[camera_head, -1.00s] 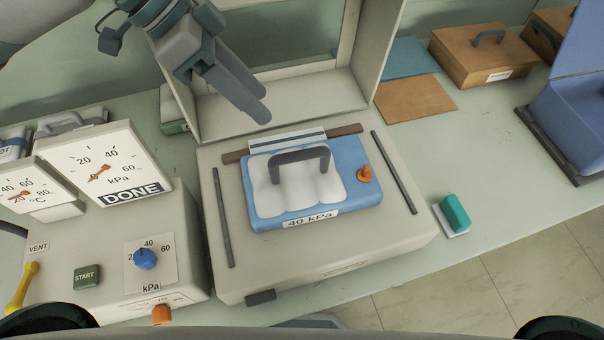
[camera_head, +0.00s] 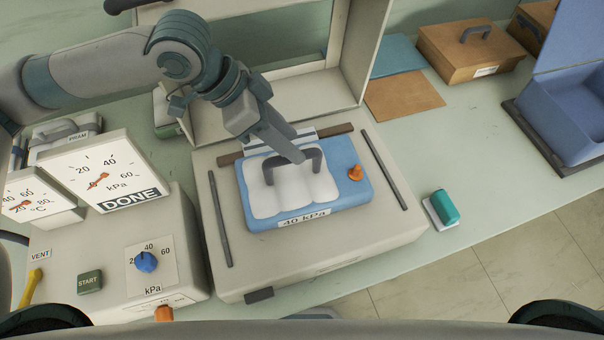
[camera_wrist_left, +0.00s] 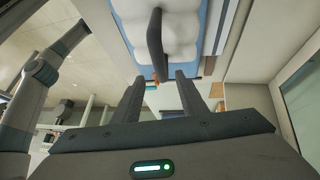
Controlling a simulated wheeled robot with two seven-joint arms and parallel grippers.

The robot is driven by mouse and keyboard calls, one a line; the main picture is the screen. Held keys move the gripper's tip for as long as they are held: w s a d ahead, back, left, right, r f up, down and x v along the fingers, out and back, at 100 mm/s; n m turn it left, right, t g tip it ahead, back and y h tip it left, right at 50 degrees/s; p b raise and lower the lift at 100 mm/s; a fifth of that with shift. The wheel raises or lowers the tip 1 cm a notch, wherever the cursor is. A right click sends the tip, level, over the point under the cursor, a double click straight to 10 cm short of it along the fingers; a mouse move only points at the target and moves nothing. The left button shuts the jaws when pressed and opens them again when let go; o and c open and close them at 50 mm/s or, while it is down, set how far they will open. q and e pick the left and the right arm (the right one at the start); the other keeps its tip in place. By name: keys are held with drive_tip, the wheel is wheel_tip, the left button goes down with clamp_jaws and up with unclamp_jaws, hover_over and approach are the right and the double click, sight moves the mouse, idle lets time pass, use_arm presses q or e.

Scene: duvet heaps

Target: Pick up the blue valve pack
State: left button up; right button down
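The blue valve pack (camera_head: 347,187) has a white puffy top, a dark arched handle (camera_head: 317,156), an orange valve knob (camera_head: 356,173) and a "40 kPa" label. It lies flat on a beige machine bed. My left gripper (camera_head: 292,156) is at the handle, angled down from the upper left. In the left wrist view its two fingers (camera_wrist_left: 158,84) are apart, with the handle (camera_wrist_left: 156,45) lined up between their tips. I cannot tell whether they touch it. The pack's blue side (camera_wrist_left: 218,20) also shows there. My right gripper is not in view.
A raised beige frame (camera_head: 345,60) stands behind the bed. A gauge box (camera_head: 105,170) reading "DONE" is at left. A teal block (camera_head: 445,207) sits to the right.

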use_arm(q)
drive_tip(key=shift+d+f, duration=0.15)
drive_tip(key=shift+f, duration=0.15)
drive_tip(key=shift+d+f+p, duration=0.15)
drive_tip(key=shift+f+p, duration=0.1)
drive_tip(key=shift+p, duration=0.05)
drive_tip(key=p+x, duration=0.1)
drive_tip(key=x, duration=0.2)
drive_tip(key=shift+f, duration=0.15)
drive_tip(key=shift+d+f+p, duration=0.25)
drive_tip(key=shift+f+p, duration=0.05)
drive_tip(key=shift+f, duration=0.35)
drive_tip(key=shift+c, duration=0.6)
clamp_jaws()
